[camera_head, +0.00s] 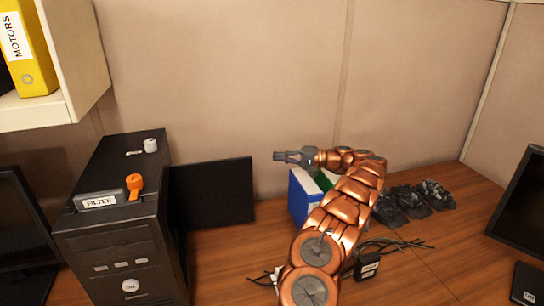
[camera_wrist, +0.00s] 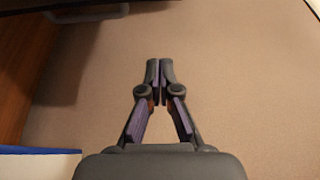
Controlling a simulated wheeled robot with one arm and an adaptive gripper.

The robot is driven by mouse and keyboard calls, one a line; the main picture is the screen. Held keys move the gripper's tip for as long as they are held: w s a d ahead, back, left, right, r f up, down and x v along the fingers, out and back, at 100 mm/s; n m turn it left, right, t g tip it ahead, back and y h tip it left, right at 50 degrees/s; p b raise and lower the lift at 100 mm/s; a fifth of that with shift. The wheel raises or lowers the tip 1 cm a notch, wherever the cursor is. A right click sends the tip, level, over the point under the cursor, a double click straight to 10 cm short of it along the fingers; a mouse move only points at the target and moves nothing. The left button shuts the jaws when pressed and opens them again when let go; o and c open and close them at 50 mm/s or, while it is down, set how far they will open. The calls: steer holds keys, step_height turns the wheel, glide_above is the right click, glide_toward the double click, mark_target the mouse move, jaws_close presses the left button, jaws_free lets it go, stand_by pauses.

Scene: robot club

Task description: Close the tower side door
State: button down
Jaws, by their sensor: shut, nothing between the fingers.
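The black computer tower (camera_head: 125,215) stands on the desk at the left in the head view. Its side door (camera_head: 212,192) is a flat black panel that stands swung open, out to the right from the tower's back part. My gripper (camera_head: 277,156) points left, in the air to the right of the door's free edge and near its top height. It appears apart from the door. In the wrist view my gripper (camera_wrist: 160,64) has its fingertips together with nothing between them. A dark shape fills the wrist view's top left corner; I cannot tell surely what it is.
An orange part (camera_head: 134,186), a small white cylinder (camera_head: 150,145) and a FILTER-labelled box (camera_head: 98,201) sit on the tower. Black items (camera_head: 412,201) and cables (camera_head: 400,245) lie right. A shelf (camera_head: 85,70) overhangs upper left.

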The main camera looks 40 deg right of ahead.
steer(key=w+a+p, duration=0.2)
steer(key=a+p, duration=0.2)
steer(key=a, duration=0.4)
steer(key=shift+w, duration=0.3)
steer(key=shift+a, duration=0.15)
stand_by(0.5)
